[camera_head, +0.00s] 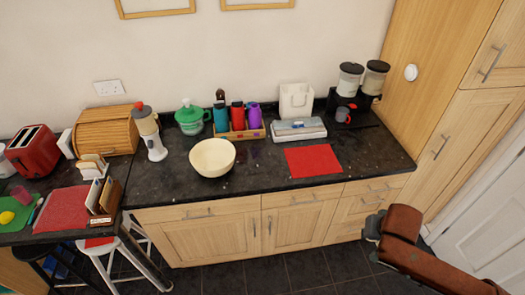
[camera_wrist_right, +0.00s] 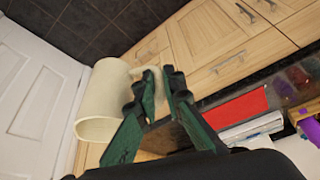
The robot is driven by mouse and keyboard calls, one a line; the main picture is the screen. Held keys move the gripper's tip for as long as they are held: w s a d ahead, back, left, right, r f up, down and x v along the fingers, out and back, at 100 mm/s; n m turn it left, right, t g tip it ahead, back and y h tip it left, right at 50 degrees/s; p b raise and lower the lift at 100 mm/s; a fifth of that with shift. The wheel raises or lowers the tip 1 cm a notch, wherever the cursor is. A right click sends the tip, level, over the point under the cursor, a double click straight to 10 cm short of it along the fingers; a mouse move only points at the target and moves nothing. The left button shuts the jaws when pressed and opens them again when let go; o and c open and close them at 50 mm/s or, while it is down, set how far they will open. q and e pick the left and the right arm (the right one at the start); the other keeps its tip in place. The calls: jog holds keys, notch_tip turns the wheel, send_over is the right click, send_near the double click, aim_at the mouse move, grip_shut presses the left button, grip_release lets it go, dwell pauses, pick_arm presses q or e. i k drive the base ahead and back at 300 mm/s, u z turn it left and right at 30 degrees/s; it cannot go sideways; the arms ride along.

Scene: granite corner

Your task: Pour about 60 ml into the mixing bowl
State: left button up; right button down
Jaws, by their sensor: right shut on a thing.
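The cream mixing bowl (camera_head: 212,158) stands upright on the dark counter, left of the red mat; its inside looks pale and I cannot tell whether it holds anything. My right gripper (camera_wrist_right: 160,82) is shut on the handle of a cream jug (camera_wrist_right: 98,105), seen at the left in the right wrist view. The jug's contents are hidden. In the head view the right arm's end (camera_head: 374,226) hangs in front of the counter's drawers, to the right of the bowl and apart from it; I cannot make out the jug there. My left gripper is not in view.
The red mat (camera_head: 313,162) on the counter is clear. Behind stand a wooden caddy (camera_head: 240,134) with bottles, a green-lidded jar (camera_head: 190,118), a blender (camera_head: 149,130) and a coffee machine (camera_head: 352,108). A tall cupboard (camera_head: 460,130) bounds the right side.

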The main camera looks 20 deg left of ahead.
aim_at(212, 158)
jog(key=u, duration=1.05)
